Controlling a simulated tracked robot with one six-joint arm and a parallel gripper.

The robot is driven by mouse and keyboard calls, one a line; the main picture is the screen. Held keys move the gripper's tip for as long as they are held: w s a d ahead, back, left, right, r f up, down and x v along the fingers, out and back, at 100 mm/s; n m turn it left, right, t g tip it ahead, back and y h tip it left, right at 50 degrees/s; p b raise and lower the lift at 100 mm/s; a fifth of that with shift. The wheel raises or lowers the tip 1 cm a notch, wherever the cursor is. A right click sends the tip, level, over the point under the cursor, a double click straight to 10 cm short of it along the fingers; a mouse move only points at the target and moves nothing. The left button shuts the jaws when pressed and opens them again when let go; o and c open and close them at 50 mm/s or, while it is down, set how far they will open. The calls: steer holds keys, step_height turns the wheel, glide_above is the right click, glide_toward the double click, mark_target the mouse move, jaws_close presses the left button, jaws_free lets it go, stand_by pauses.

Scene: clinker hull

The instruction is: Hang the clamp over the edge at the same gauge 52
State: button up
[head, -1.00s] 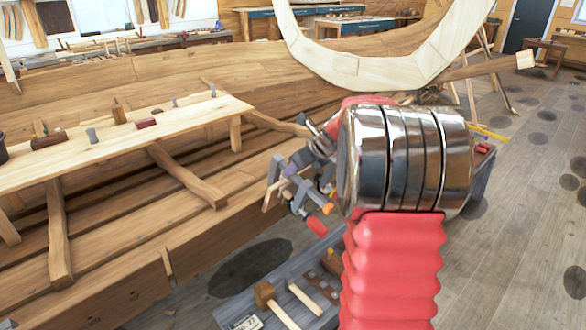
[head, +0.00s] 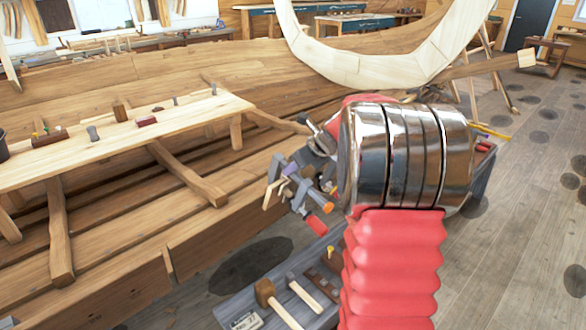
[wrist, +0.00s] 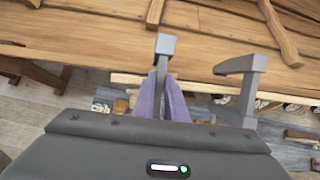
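The clamp (wrist: 240,85) has grey metal jaws. In the wrist view one jaw stands up in the middle and the other lies to the right, with a gap between them. My gripper (wrist: 168,100) has purple fingers, close together on the clamp's grey metal. In the head view the clamp (head: 300,194) shows grey jaws and a red handle end, beside the hull's plank edge (head: 205,228), partly hidden by my arm. The clamp appears apart from the edge; exact clearance is unclear. I cannot read a gauge 52 mark on the hull.
A plank bench (head: 70,160) with small tools lies across the hull at left. A grey tray (head: 232,308) with a mallet (head: 266,293) and other tools stands below the clamp. A pale curved wooden frame (head: 390,62) rises behind. Floor at right is fairly clear.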

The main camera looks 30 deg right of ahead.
steer(key=o, duration=0.5)
steer(key=shift+f, duration=0.1)
steer(key=shift+s, duration=0.1)
steer(key=v, duration=1.3)
steer(key=shift+s+r, duration=0.25)
steer(key=shift+r, duration=0.05)
stand_by(0.5)
